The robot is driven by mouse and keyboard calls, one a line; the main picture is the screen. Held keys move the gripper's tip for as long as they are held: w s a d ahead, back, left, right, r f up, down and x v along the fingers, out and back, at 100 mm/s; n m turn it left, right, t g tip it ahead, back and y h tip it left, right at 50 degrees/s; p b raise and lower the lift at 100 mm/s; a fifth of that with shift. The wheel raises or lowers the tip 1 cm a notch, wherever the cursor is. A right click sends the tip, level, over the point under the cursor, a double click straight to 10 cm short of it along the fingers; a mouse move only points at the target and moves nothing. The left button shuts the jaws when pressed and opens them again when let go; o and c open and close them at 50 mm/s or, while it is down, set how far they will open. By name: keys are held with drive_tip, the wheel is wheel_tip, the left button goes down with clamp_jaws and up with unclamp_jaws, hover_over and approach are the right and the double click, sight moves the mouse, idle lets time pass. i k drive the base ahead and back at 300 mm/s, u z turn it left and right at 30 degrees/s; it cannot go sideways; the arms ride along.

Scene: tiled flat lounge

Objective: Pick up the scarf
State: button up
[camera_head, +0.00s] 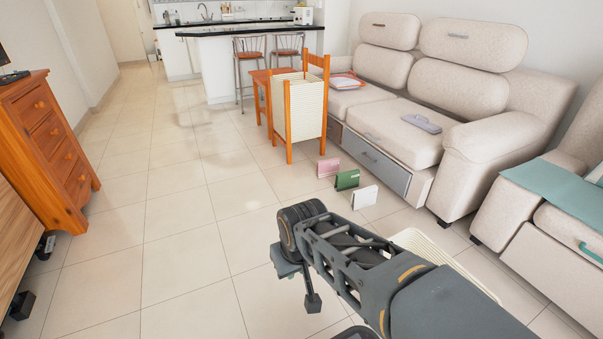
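A teal cloth (548,192), the only thing here that looks like a scarf, lies spread over the arm of the beige armchair (520,243) at the right. It runs out of the picture at the right edge, so its far end is hidden. My arm reaches in from the lower right over the floor. The dark end of my arm, with my gripper (312,300), hangs low at the bottom middle. It is left of the armchair and well apart from the cloth. The fingers are not clear enough to show whether they are open or shut.
A beige sofa (480,120) stands behind. Pink (328,167), green (347,180) and white (364,196) boxlike things stand on the floor before it. A pale ribbed object (420,240) is partly behind my arm. A wooden dresser (50,150) stands left. The tiled floor between is clear.

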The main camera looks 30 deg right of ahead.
sight(329, 168)
drive_tip(key=z, duration=0.4)
drive_tip(key=i, duration=3.35)
drive_tip(key=u, duration=0.35)
